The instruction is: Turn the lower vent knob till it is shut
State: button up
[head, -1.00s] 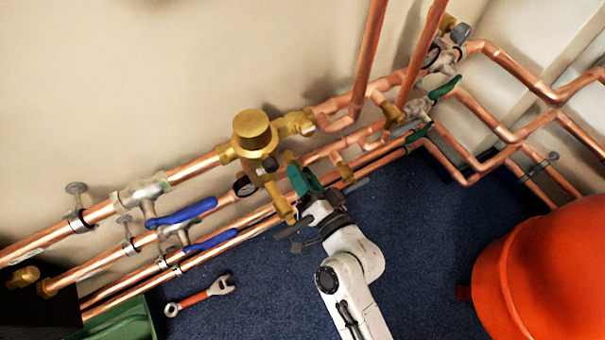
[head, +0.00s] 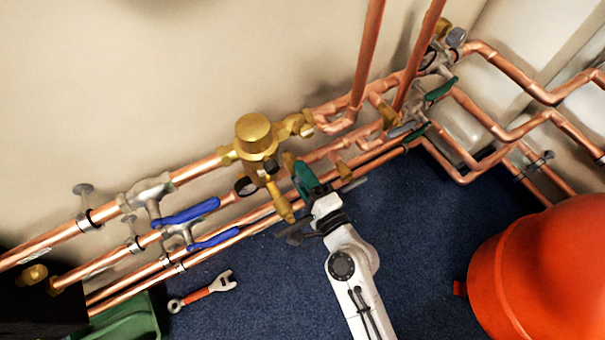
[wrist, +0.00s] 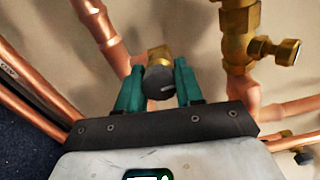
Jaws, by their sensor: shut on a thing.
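My gripper (wrist: 159,88) is in the middle of the wrist view, with its green fingers on either side of a dark grey round knob (wrist: 158,83). The fingers are shut on this knob, which sits on a small brass fitting (wrist: 160,56) by a copper pipe. In the head view my gripper (head: 300,178) reaches the pipes just right of the brass valve body (head: 257,137); the knob is hidden there behind the fingers. I cannot tell from these frames whether the vent is open or shut.
Copper pipes run along the wall on both sides. Blue lever handles (head: 186,213) are to the left and a green lever (head: 441,89) to the right. A red vessel (head: 545,265) stands at the right. A wrench (head: 203,291) lies on the blue floor, which is clear around my arm.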

jog(key=shift+d+f+m, duration=0.1)
jog(key=shift+m, duration=0.5)
jog(key=o, duration=1)
jog(key=shift+s, duration=0.1)
jog(key=b+v, duration=0.1)
jog(key=v, duration=0.9)
jog(key=shift+s+d+b, duration=0.25)
jog(key=shift+d+b, duration=0.05)
jog(key=shift+b, duration=0.05)
